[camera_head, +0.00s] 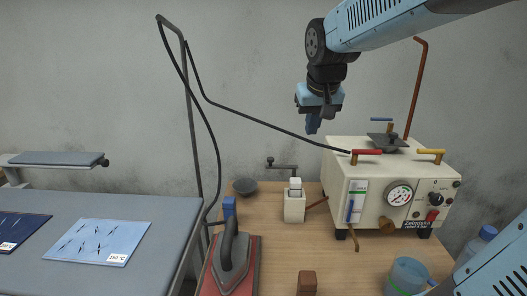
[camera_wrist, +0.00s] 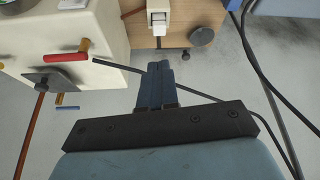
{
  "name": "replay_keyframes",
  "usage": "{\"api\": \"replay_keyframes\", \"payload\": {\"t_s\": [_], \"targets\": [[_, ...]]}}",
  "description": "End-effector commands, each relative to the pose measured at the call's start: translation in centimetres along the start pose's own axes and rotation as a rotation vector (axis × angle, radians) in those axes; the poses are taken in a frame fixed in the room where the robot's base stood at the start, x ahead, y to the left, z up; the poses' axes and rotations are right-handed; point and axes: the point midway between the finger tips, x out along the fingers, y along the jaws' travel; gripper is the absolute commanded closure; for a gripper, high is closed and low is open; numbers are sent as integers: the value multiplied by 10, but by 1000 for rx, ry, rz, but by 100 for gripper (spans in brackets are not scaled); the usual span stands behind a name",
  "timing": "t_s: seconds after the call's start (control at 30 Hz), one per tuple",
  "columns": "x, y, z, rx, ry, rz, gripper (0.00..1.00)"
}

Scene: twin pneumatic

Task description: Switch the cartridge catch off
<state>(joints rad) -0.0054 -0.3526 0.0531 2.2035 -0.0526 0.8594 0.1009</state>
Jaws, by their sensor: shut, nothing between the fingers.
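My gripper (camera_head: 313,124) is shut and empty, pointing down in the air above and behind the table, left of the cream machine (camera_head: 375,190). The wrist view shows its closed blue fingers (camera_wrist: 155,82). No label I can read marks the cartridge catch, so I cannot tell which part it is. The machine carries a red-handled lever (camera_head: 367,152), a yellow-handled lever (camera_head: 431,152), a blue-handled lever (camera_head: 382,120) and a red switch (camera_head: 432,215). A small white block with a pale upper part (camera_head: 294,205) stands left of the machine; it also shows in the wrist view (camera_wrist: 158,18).
A dark bowl (camera_head: 244,186), a brown block (camera_head: 307,284) and a blue-grey cup (camera_head: 407,277) are also there. A black cable (camera_head: 262,122) hangs across behind my gripper. A padded board (camera_head: 100,210) lies left.

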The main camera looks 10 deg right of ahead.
Motion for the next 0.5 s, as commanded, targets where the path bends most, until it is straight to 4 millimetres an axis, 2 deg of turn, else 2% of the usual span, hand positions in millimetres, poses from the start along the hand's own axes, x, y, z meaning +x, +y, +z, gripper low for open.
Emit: {"api": "replay_keyframes", "payload": {"t_s": [0.1, 0.5], "targets": [[14, -5, -27, -1, -11, 2, 100], [69, -25, -106, 5, -41, 1, 100]]}}
